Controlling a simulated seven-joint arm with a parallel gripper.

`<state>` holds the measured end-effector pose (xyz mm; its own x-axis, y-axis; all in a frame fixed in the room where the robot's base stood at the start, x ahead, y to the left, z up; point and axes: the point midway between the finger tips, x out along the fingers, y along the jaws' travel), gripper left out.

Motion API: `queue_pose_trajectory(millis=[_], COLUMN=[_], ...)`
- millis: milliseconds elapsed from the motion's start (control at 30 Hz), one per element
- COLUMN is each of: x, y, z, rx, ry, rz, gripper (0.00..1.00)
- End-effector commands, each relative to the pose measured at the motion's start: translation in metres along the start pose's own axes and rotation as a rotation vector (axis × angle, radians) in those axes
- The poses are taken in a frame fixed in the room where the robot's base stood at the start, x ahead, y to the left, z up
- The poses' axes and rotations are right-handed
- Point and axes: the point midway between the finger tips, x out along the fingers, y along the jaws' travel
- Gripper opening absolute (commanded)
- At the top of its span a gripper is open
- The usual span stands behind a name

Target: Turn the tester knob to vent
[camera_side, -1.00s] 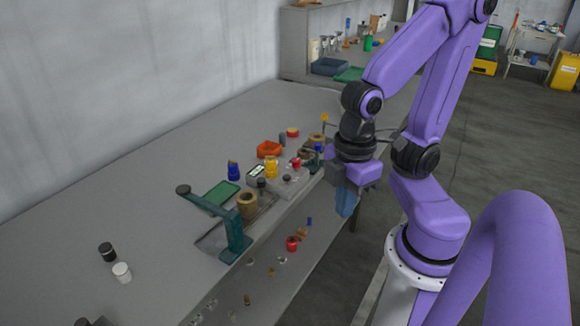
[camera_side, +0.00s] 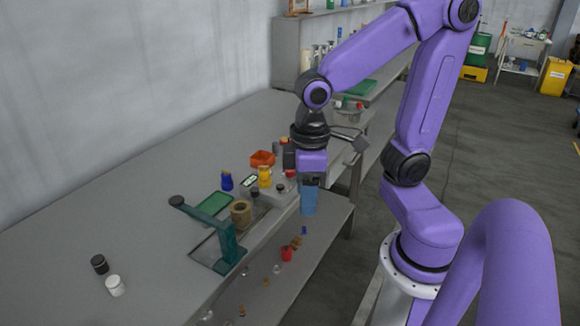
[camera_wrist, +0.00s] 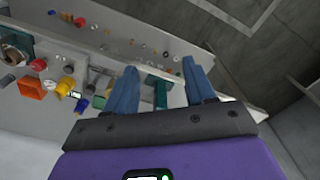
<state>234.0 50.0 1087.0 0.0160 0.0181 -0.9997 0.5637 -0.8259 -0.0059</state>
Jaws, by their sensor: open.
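The tester appears to be the low grey box (camera_side: 270,199) with a small lit display (camera_side: 249,180) near the bench's front edge. Small dark and red knob-like parts sit on or beside it; which one is the tester knob, and its setting, I cannot tell. The display also shows in the wrist view (camera_wrist: 75,95). My gripper (camera_side: 308,212) points down to the right of the box, apart from it, with blue fingers. In the wrist view my gripper (camera_wrist: 160,75) has its fingers spread, with nothing held between them.
A yellow bottle (camera_side: 264,177), a blue bottle (camera_side: 227,181) and an orange bin (camera_side: 262,159) stand behind the box. Small parts lie on the lower shelf (camera_side: 325,232). The bench's left half is mostly clear.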

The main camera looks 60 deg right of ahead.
Motion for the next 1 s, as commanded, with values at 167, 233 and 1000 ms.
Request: queue_pose_trajectory(millis=[167,233,1000], x=[-0.009,-0.012,-0.038], y=[0.044,0.063,0.289], z=[-0.032,-0.041,-0.021], rx=[0.35,0.484,1.826], ry=[-0.003,-0.004,-0.01], rz=[0.006,0.008,0.026], gripper=[0.54,0.54,0.54])
